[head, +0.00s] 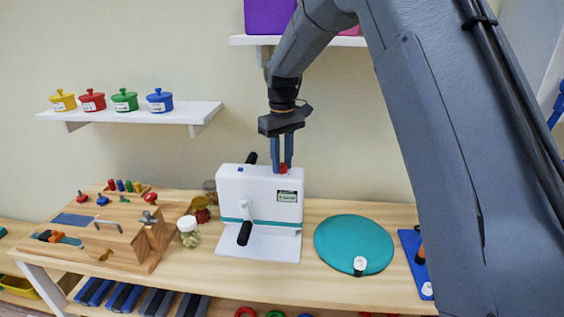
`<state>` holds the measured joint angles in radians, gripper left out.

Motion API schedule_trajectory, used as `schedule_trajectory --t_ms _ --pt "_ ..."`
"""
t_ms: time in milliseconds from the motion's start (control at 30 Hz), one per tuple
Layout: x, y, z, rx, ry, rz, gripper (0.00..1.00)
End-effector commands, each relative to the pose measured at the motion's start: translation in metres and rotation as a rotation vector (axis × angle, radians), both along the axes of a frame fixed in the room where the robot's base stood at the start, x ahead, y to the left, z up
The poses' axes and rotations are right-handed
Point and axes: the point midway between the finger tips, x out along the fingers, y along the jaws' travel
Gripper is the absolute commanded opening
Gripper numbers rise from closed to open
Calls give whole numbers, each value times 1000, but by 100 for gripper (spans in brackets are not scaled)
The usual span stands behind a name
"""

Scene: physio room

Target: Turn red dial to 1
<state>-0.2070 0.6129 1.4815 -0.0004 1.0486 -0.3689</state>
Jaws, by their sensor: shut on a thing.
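The red dial (283,168) sits on the top right of a white machine (260,198) with a teal stripe and black crank handles. My gripper (282,163) points straight down over the machine. Its two blue-grey fingers are shut on the red dial and hide part of it. The dial's marks and its setting are too small to read. A small blue knob (240,169) is on the machine's top left. A small display (287,196) is on the front at the right, its text too small to read for sure.
The machine stands on a wooden table (310,275). A wooden activity board (130,225) and jars (188,231) are to its left. A teal disc (354,240) lies to its right. A white shelf (140,114) with several coloured pots is on the wall.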

Motion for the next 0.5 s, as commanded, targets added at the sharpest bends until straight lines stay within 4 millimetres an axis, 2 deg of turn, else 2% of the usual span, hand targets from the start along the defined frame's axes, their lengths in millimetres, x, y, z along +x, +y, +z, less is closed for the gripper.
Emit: schedule_trajectory --t_ms 500 --pt "2 2 3 3 -8 34 3"
